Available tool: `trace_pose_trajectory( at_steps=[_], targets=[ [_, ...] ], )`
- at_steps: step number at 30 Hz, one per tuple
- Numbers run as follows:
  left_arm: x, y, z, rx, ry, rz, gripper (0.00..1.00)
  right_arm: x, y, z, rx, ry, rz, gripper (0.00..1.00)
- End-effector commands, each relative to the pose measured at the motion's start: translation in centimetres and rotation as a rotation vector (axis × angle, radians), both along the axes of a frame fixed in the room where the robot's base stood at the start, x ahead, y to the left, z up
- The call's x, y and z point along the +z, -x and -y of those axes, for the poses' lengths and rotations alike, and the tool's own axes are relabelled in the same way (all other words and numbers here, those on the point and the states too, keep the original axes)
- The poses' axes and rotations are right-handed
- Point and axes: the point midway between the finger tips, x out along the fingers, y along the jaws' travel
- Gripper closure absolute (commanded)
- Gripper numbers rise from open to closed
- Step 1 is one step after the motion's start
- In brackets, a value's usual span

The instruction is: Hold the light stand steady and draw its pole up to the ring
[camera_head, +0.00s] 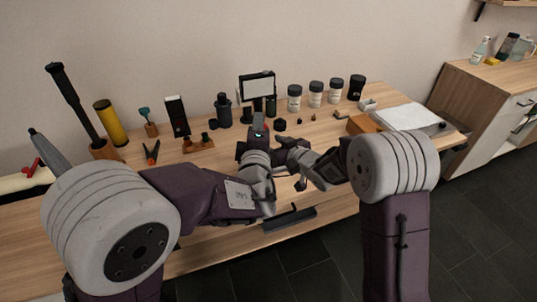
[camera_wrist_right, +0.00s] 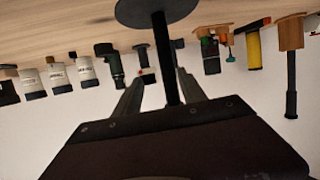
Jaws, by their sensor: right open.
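The light stand's panel (camera_head: 257,86) is upright near the back of the table in the head view. Its lower part is mostly hidden by my arms. In the right wrist view, which is upside down, a dark pole (camera_wrist_right: 160,45) runs from a round dark base (camera_wrist_right: 140,12). My right gripper (camera_wrist_right: 160,78) is open, with the pole showing between its fingers; I cannot tell if they touch it. My left gripper (camera_head: 257,130) is in front of the panel, low by the stand; its fingers are too small and covered to read. A ring mark cannot be made out.
Several white jars (camera_head: 315,94) stand right of the panel. A dark bottle (camera_head: 222,110), a black box (camera_head: 177,116) and a yellow cylinder (camera_head: 110,122) stand left. A white flat device (camera_head: 408,116) is at the right end.

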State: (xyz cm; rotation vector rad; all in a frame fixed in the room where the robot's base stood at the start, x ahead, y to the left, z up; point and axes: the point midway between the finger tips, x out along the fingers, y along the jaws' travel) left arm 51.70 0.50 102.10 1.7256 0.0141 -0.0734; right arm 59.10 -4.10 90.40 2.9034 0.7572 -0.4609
Motion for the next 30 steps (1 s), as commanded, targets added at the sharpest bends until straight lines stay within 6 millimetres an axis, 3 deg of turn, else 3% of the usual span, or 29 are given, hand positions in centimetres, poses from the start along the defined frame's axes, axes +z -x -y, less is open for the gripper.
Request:
trace_pose_trajectory(
  at_steps=[1,5,11,22,30],
  targets=[
    [0.0,0.0,0.0,0.000,0.000,0.000,0.64,-1.9,-0.1,-0.6,0.014,0.008,-0.029,0.51],
    [0.0,0.0,0.0,0.000,0.000,0.000,0.64,-4.0,0.3,-1.1,0.022,0.012,-0.068,0.51],
    [0.0,0.0,0.0,0.000,0.000,0.000,0.64,-4.5,0.1,-1.5,0.026,0.014,-0.075,0.51],
    [0.0,0.0,0.0,0.000,0.000,0.000,0.64,-7.1,-5.2,-4.6,0.025,0.014,-0.075,0.51],
    [0.0,0.0,0.0,0.000,0.000,0.000,0.64,-7.8,-6.8,-5.5,0.023,0.015,-0.075,0.51]
  ],
)
